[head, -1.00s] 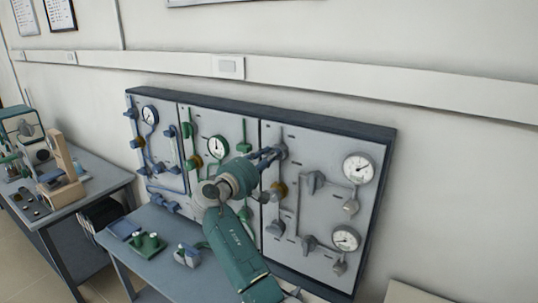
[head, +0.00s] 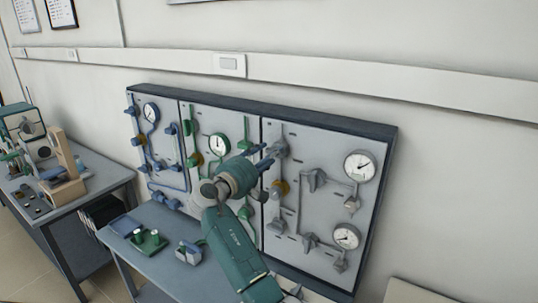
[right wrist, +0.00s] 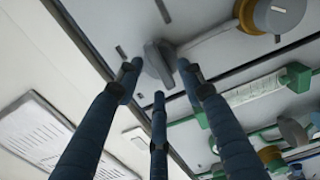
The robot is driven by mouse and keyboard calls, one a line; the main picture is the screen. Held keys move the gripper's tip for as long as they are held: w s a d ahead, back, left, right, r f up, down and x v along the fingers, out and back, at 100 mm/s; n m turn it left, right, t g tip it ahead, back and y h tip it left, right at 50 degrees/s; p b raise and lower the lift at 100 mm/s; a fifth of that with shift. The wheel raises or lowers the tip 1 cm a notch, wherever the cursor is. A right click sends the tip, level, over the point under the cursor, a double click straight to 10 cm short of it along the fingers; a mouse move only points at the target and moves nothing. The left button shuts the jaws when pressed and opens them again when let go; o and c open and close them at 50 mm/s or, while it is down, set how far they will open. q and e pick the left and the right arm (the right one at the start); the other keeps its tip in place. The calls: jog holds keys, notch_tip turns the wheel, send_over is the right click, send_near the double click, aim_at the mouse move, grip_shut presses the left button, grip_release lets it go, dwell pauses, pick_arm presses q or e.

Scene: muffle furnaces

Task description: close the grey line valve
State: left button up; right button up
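The grey line runs on the right panel (head: 330,150) of the board. A grey valve handle (head: 278,148) sits at the top left of that panel. It also shows in the right wrist view (right wrist: 155,62), between the fingertips. My right gripper (head: 266,160) is just left of and in front of this valve. In the right wrist view its three blue fingers (right wrist: 157,80) are spread, with gaps between the tips, and hold nothing. I cannot tell whether a tip touches the handle. My left gripper is not in view.
Other grey valves (head: 313,181) and two gauges (head: 359,166) are on the same panel. A green-line panel (head: 232,128) and a blue-line panel (head: 148,100) are to the left. A bench (head: 165,270) with small fittings stands below; my right arm passes over it.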

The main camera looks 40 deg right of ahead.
jog(key=v, duration=1.1)
jog(key=shift+a, duration=0.2)
jog(key=shift+a, duration=0.1)
